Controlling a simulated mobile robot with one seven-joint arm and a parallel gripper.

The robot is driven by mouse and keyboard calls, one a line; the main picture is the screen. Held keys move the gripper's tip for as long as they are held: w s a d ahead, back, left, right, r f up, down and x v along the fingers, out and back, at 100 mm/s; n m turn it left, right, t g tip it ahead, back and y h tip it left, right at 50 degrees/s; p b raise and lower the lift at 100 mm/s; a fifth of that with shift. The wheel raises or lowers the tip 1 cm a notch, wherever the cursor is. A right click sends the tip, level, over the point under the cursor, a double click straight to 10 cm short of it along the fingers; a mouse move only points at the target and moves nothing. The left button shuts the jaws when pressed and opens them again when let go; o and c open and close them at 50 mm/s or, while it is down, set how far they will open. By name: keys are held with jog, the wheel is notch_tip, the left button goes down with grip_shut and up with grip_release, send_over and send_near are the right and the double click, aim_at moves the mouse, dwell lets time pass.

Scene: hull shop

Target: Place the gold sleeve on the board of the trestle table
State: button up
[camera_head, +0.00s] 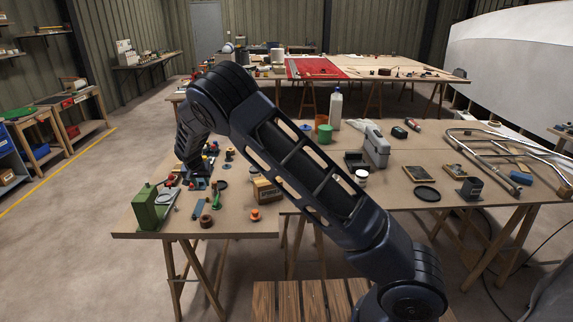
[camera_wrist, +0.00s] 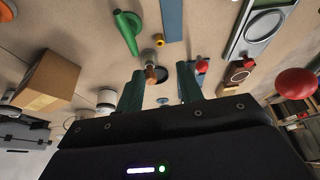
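A small gold-yellow piece, which looks like the gold sleeve (camera_wrist: 159,40), is on the brown board in the wrist view, beyond my fingertips. I cannot pick it out in the head view. The trestle table's board (camera_head: 237,221) is wide and brown, with many parts on it. My gripper (camera_wrist: 160,85) is open, its two dark green fingers apart. A small copper-coloured cylinder (camera_wrist: 152,74) shows in the gap between them, not visibly touched by either finger. A dark ring lies close beside it. In the head view my arm reaches over the left of the table and hides part of it.
A green clamp-like part (camera_wrist: 127,32), a cardboard box (camera_wrist: 46,80) and a red ball knob (camera_wrist: 296,82) surround the gripper. A white bottle (camera_head: 336,108) stands at the back. The front-left board edge has bare room.

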jog(key=s+d+r, duration=0.1)
jog(key=d+r, duration=0.7)
jog(key=d, duration=0.5)
jog(key=s+d+r+m+g+y, duration=0.1)
jog(key=s+d+r, duration=0.1)
jog(key=d+r, duration=0.9)
jog(key=s+d+r, duration=0.1)
jog(key=d+r, duration=0.5)
jog(key=d, duration=0.9)
jog(key=s+d+r, duration=0.3)
jog(key=s+d, duration=0.4)
jog(key=s+d+r, duration=0.4)
jog(key=s+d, duration=0.3)
jog(key=s, duration=0.1)
jog(key=s+d+f, duration=0.1)
jog(key=s+d, duration=0.3)
jog(key=s, duration=0.4)
jog(key=s+d+f+t+h, duration=0.1)
jog(key=s+d, duration=0.3)
jog(key=s, duration=0.4)
jog(key=shift+s+f, duration=0.2)
jog(key=shift+s, duration=0.05)
